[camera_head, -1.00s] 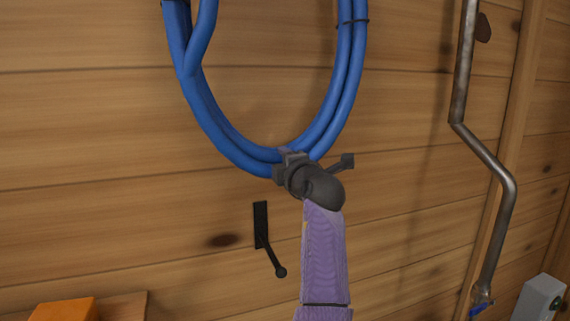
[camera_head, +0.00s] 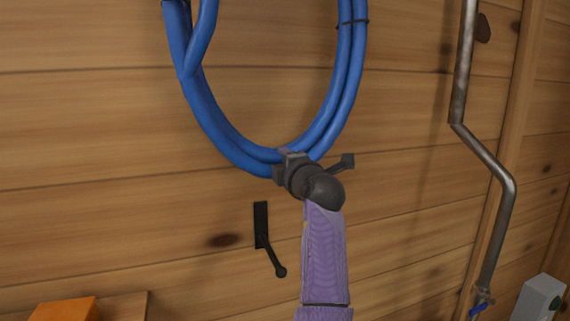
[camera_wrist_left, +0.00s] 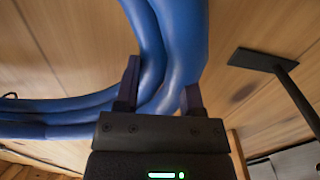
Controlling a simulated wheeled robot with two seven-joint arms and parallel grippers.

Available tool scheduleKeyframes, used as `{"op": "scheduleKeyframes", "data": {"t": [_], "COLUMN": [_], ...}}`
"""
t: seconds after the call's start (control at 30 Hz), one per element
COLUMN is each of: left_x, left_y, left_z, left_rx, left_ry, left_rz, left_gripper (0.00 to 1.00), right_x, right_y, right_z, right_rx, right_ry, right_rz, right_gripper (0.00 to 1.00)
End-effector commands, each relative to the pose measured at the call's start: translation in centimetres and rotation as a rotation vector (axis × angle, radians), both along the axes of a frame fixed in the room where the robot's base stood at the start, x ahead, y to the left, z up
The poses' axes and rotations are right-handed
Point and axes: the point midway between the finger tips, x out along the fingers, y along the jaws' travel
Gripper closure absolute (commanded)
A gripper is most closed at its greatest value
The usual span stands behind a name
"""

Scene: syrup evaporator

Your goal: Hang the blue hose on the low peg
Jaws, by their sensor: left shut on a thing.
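The blue hose (camera_head: 215,132) is a coil whose lower loop shows against the plank wall in the head view. Its top is out of frame. My left gripper (camera_head: 290,158) is shut on the bottom of the loop. In the left wrist view the blue hose (camera_wrist_left: 178,45) passes between the two fingers of my left gripper (camera_wrist_left: 160,88). A black peg (camera_head: 262,228) with a flat wall plate and a slanting, ball-ended rod sits on the wall, below and left of the gripper and apart from the hose. A black peg (camera_wrist_left: 262,60) also shows at the right in the wrist view. My right gripper is out of view.
A bent metal pipe (camera_head: 487,158) with a blue-handled valve (camera_head: 482,302) runs down the wall at the right. A grey box (camera_head: 540,298) is at the lower right. An orange object (camera_head: 65,309) is at the lower left. The wall around the peg is clear.

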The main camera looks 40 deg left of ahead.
Motion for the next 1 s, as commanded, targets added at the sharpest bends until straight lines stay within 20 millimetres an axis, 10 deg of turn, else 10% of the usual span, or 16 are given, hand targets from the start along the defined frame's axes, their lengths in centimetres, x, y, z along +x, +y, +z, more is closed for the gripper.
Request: {"op": "scheduleKeyframes", "data": {"t": [1.0], "left_x": [0.0], "left_y": [0.0], "left_z": [3.8], "left_rx": [0.000], "left_ry": [0.002], "left_rz": [0.000], "left_gripper": [1.00], "right_x": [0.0], "right_y": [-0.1], "right_z": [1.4], "right_rx": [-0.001], "right_ry": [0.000], "right_rz": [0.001], "right_gripper": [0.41]}}
